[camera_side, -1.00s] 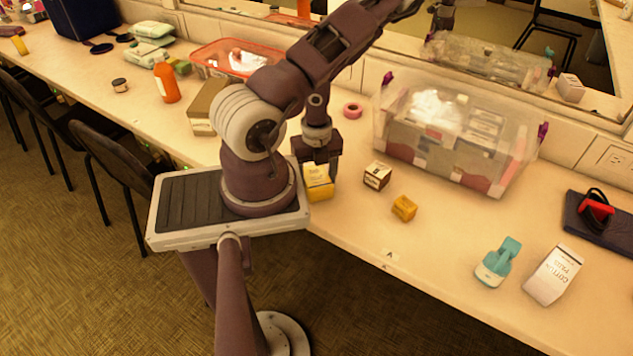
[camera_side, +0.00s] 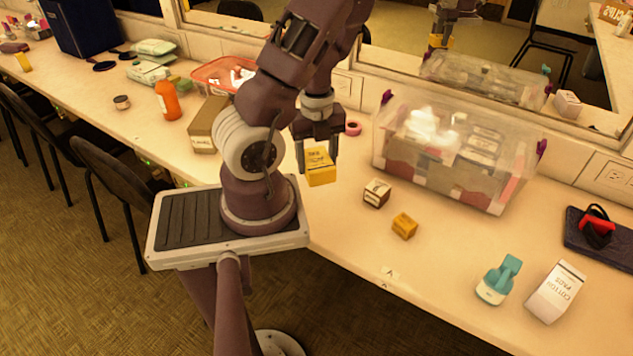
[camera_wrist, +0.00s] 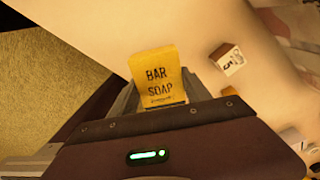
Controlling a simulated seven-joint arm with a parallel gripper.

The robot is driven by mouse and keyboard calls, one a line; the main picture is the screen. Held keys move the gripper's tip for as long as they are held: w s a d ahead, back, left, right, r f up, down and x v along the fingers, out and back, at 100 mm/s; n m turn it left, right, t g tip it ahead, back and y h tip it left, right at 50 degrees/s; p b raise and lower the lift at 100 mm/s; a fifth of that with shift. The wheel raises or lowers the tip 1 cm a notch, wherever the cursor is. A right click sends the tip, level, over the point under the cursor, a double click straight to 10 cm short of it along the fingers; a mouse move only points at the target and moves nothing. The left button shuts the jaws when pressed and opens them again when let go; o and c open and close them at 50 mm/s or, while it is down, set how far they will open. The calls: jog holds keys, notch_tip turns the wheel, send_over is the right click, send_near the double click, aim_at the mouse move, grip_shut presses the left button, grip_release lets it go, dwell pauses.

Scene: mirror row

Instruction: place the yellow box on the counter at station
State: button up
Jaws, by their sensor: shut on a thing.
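The yellow box (camera_side: 320,167) is held in my gripper (camera_side: 318,160), whose two fingers are shut on its sides. It is lifted above the counter (camera_side: 345,225), close to my base. In the wrist view the box (camera_wrist: 157,77) shows the words "BAR SOAP" and sits between the fingers (camera_wrist: 155,95). A small label with the letter A (camera_side: 389,272) lies at the counter's front edge.
A small brown and white box (camera_side: 376,193) and a smaller yellow block (camera_side: 404,226) stand to the right of my gripper. A clear bin (camera_side: 455,150) is behind them. The counter around label A is clear.

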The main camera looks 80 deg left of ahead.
aim_at(316, 159)
notch_tip(316, 159, up, 7)
jog(key=shift+s+f, duration=0.1)
jog(key=shift+f, duration=0.05)
jog(key=w+a+m+t+y, duration=0.1)
jog(key=w+a+m+y, duration=0.15)
jog(key=w, duration=0.55)
jog(key=w+a+m+t+y, duration=0.15)
jog(key=w+m, duration=0.25)
jog(key=w, duration=0.5)
jog(key=w+d+r+m+t+y, duration=0.1)
jog(key=w+d+m+t, duration=0.1)
jog(key=w+d, duration=0.3)
jog(key=w+d+m+t+y, duration=0.1)
jog(key=w+d+t+y, duration=0.15)
jog(key=w, duration=0.55)
jog(key=d+f+m+t+y, duration=0.1)
jog(key=d+f+t+y, duration=0.3)
jog(key=d, duration=0.9)
jog(key=shift+n+t+y, duration=0.25)
jog(key=shift+t+y, duration=0.4)
jog(key=shift+t, duration=0.25)
jog(key=s+d+f, duration=0.1)
jog(key=f, duration=0.3)
jog(key=s+d+f, duration=0.1)
jog(key=s+f, duration=0.1)
jog(key=f, duration=0.3)
jog(key=s+d+f, duration=0.1)
jog(key=f, duration=0.4)
jog(key=shift+s+d, duration=0.1)
jog(key=shift+s, duration=0.1)
